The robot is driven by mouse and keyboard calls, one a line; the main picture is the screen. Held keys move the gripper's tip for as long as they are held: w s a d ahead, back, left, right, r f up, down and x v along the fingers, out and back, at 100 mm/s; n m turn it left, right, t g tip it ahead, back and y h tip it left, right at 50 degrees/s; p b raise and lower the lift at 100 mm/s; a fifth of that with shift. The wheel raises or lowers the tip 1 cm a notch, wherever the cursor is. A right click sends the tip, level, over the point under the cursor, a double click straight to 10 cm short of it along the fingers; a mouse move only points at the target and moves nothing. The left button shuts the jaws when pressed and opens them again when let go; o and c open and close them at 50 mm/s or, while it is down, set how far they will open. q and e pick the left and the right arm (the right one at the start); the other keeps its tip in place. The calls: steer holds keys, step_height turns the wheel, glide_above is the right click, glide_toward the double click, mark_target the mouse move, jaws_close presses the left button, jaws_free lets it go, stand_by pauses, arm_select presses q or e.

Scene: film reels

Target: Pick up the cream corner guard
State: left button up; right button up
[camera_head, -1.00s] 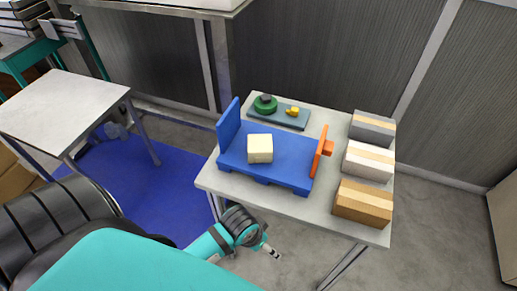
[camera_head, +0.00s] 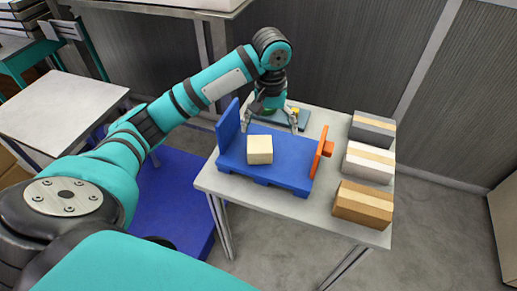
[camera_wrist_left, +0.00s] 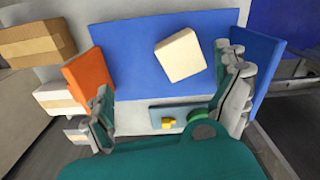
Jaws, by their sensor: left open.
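The cream corner guard (camera_head: 260,150) looks like a cream block and lies on the blue pallet-like base (camera_head: 290,175), near its middle. In the left wrist view the cream corner guard (camera_wrist_left: 180,55) lies between the lines of my fingers, towards the top. My left gripper (camera_head: 276,119) is open and empty above the far edge of the blue base, behind the guard and apart from it. Its two fingers also show spread in the left wrist view. My right gripper is not in view.
A blue upright panel (camera_head: 228,127) stands at the base's left end, an orange one (camera_head: 320,153) at its right. Grey (camera_head: 372,130), white (camera_head: 368,162) and brown (camera_head: 363,204) boxes line the table's right side. A small tray (camera_wrist_left: 182,115) with a yellow piece lies beneath my left gripper.

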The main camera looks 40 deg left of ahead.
arm_select(q)
steer(key=a+r+n, duration=0.2)
steer(key=a+r, duration=0.2)
steer(key=r, duration=0.2)
steer(key=p, duration=0.1)
glide_toward(260, 145)
step_height(260, 145, down, 5)
steer(key=shift+w+a+f, duration=0.1)
step_height(260, 145, down, 4)
steer(key=shift+f+p, duration=0.1)
steer(key=shift+p, duration=0.6)
steer(key=shift+w+f, duration=0.1)
steer(key=shift+f, duration=0.4)
steer(key=c, duration=1.2)
